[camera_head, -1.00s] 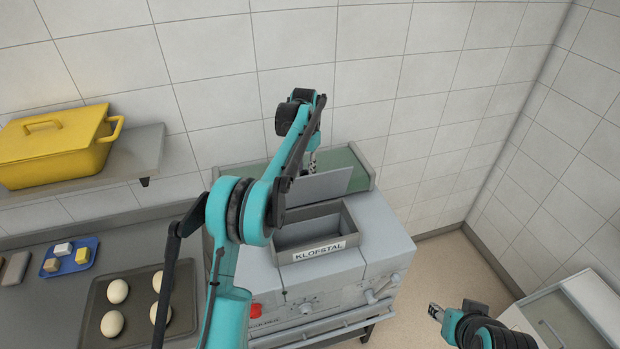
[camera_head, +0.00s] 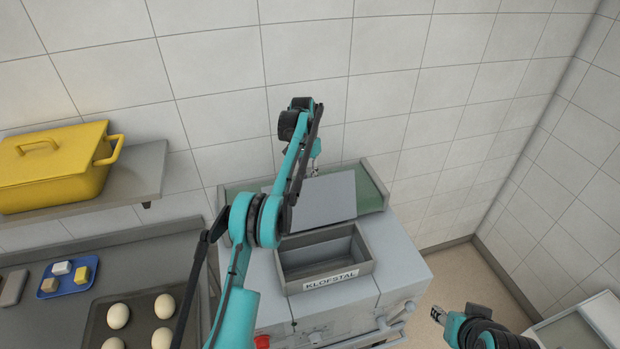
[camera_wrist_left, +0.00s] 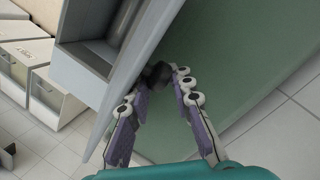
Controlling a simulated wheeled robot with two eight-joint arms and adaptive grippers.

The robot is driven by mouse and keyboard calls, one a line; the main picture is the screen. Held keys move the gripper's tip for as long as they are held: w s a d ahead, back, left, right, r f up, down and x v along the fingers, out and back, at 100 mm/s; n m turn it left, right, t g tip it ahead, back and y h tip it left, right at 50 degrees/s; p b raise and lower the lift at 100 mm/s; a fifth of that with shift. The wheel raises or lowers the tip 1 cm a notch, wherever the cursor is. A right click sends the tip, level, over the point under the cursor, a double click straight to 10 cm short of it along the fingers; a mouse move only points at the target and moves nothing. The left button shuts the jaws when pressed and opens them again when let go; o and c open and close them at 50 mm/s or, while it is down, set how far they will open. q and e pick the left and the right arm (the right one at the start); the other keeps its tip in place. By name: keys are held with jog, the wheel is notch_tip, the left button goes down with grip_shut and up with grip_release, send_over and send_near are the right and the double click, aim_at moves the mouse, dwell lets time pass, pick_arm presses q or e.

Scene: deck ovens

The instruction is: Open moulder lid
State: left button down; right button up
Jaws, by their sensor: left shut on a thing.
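The moulder (camera_head: 400,265) is a grey machine with an open-topped hopper (camera_head: 366,266) labelled KLOFSTAL. Its flat grey lid (camera_head: 328,198) stands raised behind the hopper, tilted back over the green surface (camera_head: 372,190). My left gripper (camera_head: 314,165) is at the lid's far upper edge, partly hidden by its own arm. In the left wrist view, the fingers of my left gripper (camera_wrist_left: 165,80) are closed around a dark knob (camera_wrist_left: 157,72) beside the grey lid (camera_wrist_left: 140,60). My right gripper (camera_head: 438,315) is low at the right, away from the moulder, and its jaws are too small to judge.
At the left, a counter holds a tray (camera_head: 140,300) of pale dough balls and a blue dish (camera_head: 65,286) with small blocks. A shelf (camera_head: 148,178) above carries a yellow pot (camera_head: 52,172). A tiled wall stands behind the moulder. Floor shows at its right.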

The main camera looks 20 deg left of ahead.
pick_arm(q)
jog(key=shift+a+f, duration=0.15)
jog(key=shift+a, duration=0.3)
pick_arm(e)
jog(key=shift+w, duration=0.1)
pick_arm(q)
jog(key=c, duration=1.6)
grip_release()
jog(key=o, duration=0.4)
jog(key=shift+a, duration=0.15)
jog(key=shift+w+a+f, duration=0.1)
jog(key=shift+a, duration=0.2)
jog(key=shift+d, duration=0.4)
pick_arm(e)
jog(key=shift+w+a, duration=0.1)
jog(key=shift+a, duration=0.25)
pick_arm(q)
jog(key=shift+a, duration=0.1)
pick_arm(e)
jog(key=shift+a, duration=0.1)
